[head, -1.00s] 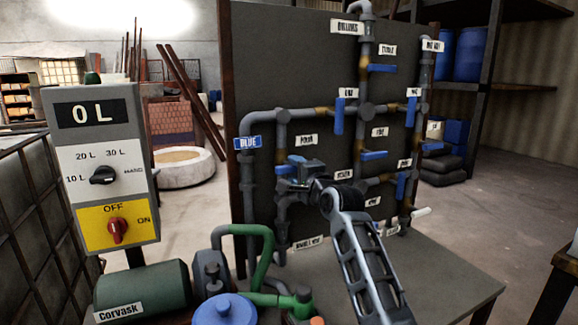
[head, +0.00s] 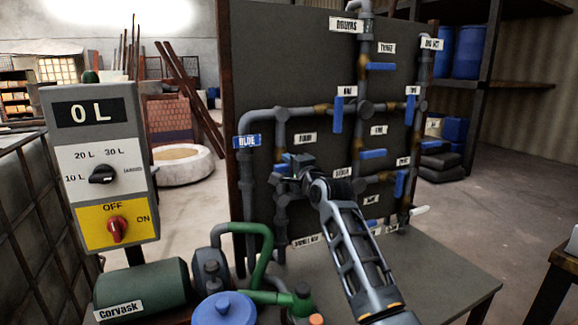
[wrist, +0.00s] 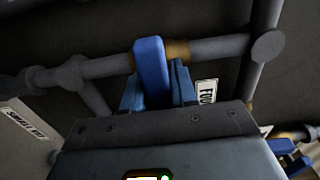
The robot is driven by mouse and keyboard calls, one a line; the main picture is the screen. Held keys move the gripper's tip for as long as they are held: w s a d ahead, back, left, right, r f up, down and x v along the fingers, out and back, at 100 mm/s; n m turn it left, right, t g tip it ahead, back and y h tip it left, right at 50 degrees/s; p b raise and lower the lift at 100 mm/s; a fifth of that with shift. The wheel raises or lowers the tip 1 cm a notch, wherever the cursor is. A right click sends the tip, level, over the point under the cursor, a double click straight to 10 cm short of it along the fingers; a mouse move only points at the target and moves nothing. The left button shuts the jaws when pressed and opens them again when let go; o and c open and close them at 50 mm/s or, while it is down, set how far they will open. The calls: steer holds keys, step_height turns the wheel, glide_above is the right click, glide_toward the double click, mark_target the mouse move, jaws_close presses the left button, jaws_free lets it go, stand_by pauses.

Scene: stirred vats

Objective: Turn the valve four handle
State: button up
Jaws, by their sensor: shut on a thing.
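The valve four handle is a blue lever on a grey pipe with a brass-coloured collar. In the wrist view the handle (wrist: 151,68) lies across the pipe, between the two blue fingers of my gripper (wrist: 157,92). A white label beside it partly shows "FOU". In the head view my gripper (head: 298,170) is at the left vertical pipe, below the label "FOUR" (head: 305,138). Only a little blue of the handle (head: 281,168) shows there; the rest is hidden behind my gripper. My gripper is shut on the handle.
The dark panel (head: 290,60) carries several other blue handles, such as one at upper centre (head: 338,115) and one lower right (head: 373,154). A control box (head: 100,165) reading "0 L" stands left. A green pump (head: 140,290) and pipes stand low in front.

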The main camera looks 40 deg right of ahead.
jaws_close()
steer(key=shift+f+n, duration=0.1)
steer(key=shift+n, duration=0.2)
steer(key=n+b, duration=0.2)
steer(key=n, duration=0.1)
steer(key=shift+f, duration=0.1)
steer(key=n+b, duration=0.1)
steer(key=n, duration=0.4)
steer(key=shift+b, duration=0.4)
steer(key=n+b, duration=0.1)
steer(key=n, duration=0.3)
steer(key=shift+b, duration=0.4)
steer(key=n+b, duration=0.1)
steer(key=n, duration=0.4)
steer(key=shift+n+b, duration=0.3)
steer(key=o, duration=0.7)
jaws_free()
steer(key=shift+c, duration=0.2)
